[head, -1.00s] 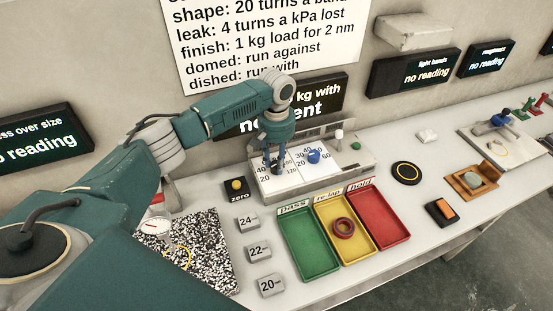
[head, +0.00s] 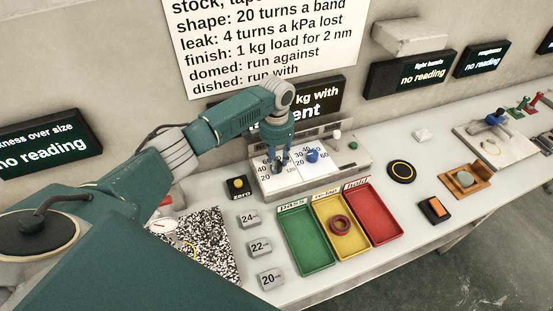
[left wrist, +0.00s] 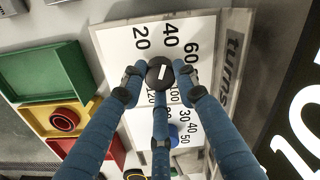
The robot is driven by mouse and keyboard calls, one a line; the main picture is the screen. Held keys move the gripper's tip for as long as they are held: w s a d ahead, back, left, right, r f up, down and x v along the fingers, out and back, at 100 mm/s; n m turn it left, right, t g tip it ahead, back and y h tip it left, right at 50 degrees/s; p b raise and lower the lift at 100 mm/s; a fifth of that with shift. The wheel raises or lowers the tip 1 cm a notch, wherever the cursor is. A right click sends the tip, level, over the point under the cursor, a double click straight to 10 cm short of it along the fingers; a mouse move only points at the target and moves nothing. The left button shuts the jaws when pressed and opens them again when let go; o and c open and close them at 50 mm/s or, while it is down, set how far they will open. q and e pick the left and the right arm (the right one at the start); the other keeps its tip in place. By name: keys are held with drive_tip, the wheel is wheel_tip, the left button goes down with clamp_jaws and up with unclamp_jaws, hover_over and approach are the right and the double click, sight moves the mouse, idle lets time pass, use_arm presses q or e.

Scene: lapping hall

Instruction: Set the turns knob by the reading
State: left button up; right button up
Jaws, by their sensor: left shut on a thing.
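The turns knob (left wrist: 160,72) is black and round with a white line, on a white dial numbered 20 to 120 and marked "turns" in the left wrist view. Its line points roughly towards 40. My left gripper (left wrist: 160,80) is shut on the knob, its blue fingers around it. In the head view, my left gripper (head: 279,160) reaches down onto the left dial of the control panel (head: 350,183) and mostly hides the knob. The reading displays (head: 40,145), (head: 412,72) and (head: 483,58) show "no reading". My right gripper is not in view.
A blue knob (head: 312,155) sits on the dial just right of my gripper. Green, yellow and red trays (head: 305,242) stand in front; a dark red ring (head: 340,225) lies in the yellow one. A wall sign (head: 262,40) reads "shape: 20 turns a band".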

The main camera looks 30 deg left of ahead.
use_arm(q)
drive_tip(key=shift+r, duration=0.1)
idle(0.4)
drive_tip(key=o, duration=1.2)
drive_tip(key=shift+c, duration=0.2)
wheel_tip(320, 180, up, 12)
drive_tip(key=shift+s, duration=0.1)
